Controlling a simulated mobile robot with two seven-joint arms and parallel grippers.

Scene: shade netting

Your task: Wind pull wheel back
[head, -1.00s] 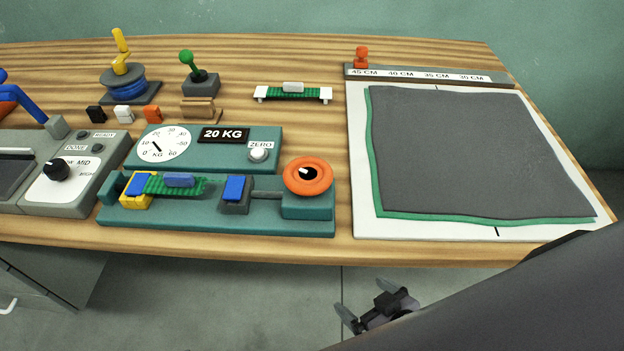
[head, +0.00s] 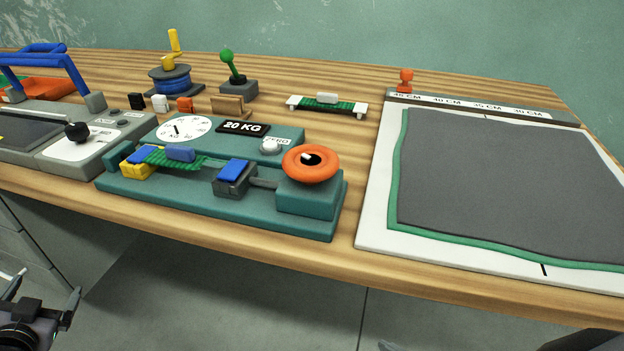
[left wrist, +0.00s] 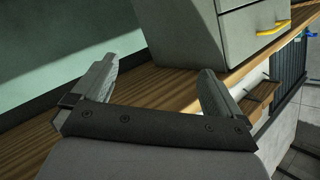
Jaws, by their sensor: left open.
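The pull wheel (head: 311,165) is an orange ring with a dark centre and a small white mark, on the right end block of the teal pull tester (head: 300,222). A thin bar joins that block to a grey clamp (head: 231,180) with a blue top. A yellow clamp (head: 138,167) at the left holds a green netting strip (head: 168,158), with a blue piece on it. The strip ends short of the grey clamp. My left gripper (head: 46,290) is open and empty at lower left, off the table front; its fingers show in the left wrist view (left wrist: 160,82). Only a possible right fingertip shows at the bottom edge.
A dial (head: 184,130) and a "20 KG" plate (head: 242,127) stand behind the tester. A sealer with a blue handle (head: 48,60) is at left, a white board (head: 375,205) with dark netting at right. A grey drawer unit (left wrist: 195,35) shows in the left wrist view.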

